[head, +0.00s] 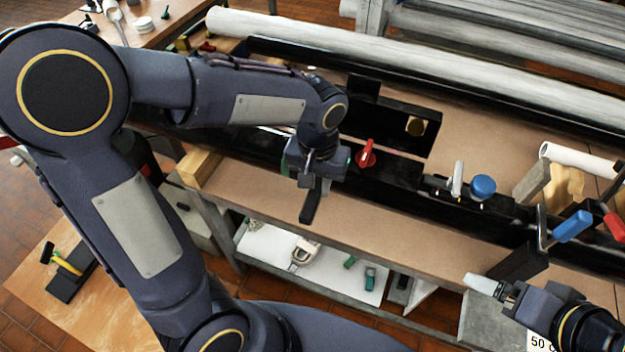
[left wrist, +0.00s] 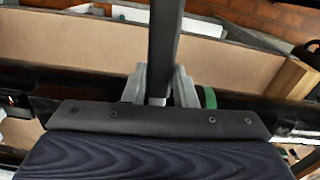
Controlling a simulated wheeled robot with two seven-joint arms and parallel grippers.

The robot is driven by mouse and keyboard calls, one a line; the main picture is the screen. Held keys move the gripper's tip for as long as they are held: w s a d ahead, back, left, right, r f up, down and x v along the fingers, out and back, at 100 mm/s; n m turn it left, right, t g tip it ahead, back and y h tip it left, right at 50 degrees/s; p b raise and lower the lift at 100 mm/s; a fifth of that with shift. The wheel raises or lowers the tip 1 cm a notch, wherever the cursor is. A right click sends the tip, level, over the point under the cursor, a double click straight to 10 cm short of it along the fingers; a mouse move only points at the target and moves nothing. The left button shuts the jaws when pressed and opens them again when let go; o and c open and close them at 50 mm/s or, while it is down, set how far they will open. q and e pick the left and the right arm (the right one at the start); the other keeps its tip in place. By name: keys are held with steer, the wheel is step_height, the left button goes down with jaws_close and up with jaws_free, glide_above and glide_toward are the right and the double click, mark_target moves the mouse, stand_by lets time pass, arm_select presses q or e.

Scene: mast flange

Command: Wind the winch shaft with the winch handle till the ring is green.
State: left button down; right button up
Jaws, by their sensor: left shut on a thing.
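My left gripper (head: 311,176) is over the near edge of the bench and shut on a dark bar, which looks like the winch handle (head: 311,204). In the left wrist view the pale fingers (left wrist: 158,88) close on this bar (left wrist: 165,45), which runs up and away from them. A green curved band (left wrist: 209,97), perhaps the ring, shows just right of the fingers, partly hidden. The winch shaft is hidden behind the gripper, and I cannot tell how the handle sits on it. My right gripper (head: 484,286) is at the lower right, apart from the bench; its jaw opening is unclear.
A red lever (head: 367,154) stands on the black rail close right of my left gripper. A white lever (head: 457,178), a blue knob (head: 483,187) and a blue-handled clamp (head: 572,226) are farther right. A wooden block (head: 200,167) sits left. The brown bench top (head: 400,235) is mostly clear.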

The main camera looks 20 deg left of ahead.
arm_select(q)
steer(key=shift+d, duration=0.25)
steer(key=shift+r, duration=0.1)
steer(key=shift+r+p, duration=2.6)
steer(key=shift+r, duration=0.55)
